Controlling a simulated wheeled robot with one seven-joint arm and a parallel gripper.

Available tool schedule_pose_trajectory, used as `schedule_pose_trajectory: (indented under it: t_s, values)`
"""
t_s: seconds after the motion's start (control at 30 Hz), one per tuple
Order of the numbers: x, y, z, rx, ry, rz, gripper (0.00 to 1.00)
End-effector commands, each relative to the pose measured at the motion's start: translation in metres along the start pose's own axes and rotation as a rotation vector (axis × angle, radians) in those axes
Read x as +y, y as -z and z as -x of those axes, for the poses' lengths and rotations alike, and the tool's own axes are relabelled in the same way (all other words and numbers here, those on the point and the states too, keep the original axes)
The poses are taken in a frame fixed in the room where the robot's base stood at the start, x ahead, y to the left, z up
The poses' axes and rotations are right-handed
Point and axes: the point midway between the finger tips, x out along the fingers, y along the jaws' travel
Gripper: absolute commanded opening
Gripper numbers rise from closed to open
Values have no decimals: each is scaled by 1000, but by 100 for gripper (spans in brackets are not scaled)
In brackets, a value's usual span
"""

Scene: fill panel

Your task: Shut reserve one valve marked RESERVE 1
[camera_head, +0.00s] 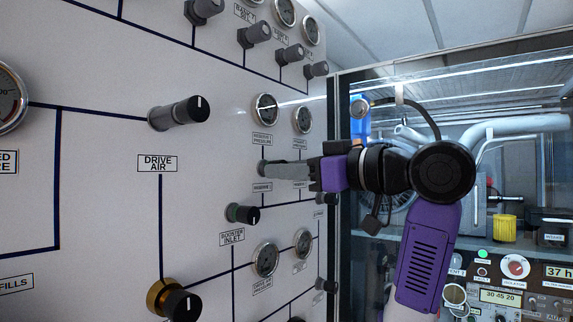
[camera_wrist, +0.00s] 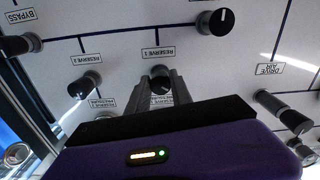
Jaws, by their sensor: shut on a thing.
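The RESERVE 1 valve knob (camera_wrist: 160,75) sits on the white panel beside its RESERVE 1 label (camera_wrist: 157,52), which reads upside down in the wrist view. In the head view the label (camera_head: 263,188) is just below the fingers. My gripper (camera_head: 272,170) reaches in from the right, with its fingers at the panel. In the wrist view my gripper (camera_wrist: 161,88) has one finger on each side of the knob and is shut on it. The fingers hide much of the knob, and I cannot tell its pointer direction.
The RESERVE 2 knob (camera_wrist: 84,86) is close beside. The booster inlet knob (camera_head: 243,214) is just below left of the fingers. Pressure gauges (camera_head: 265,108) stand out above. The drive air knob (camera_head: 180,113) is further left. A glazed cabinet (camera_head: 480,120) stands behind my arm.

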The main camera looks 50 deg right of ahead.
Motion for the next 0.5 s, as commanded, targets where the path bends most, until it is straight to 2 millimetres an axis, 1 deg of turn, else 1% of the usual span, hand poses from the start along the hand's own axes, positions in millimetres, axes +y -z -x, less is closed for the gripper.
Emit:
schedule_pose_trajectory:
  t_s: [0.5]
  values:
    - [-1, 0, 0, -8, -1, -493, 0]
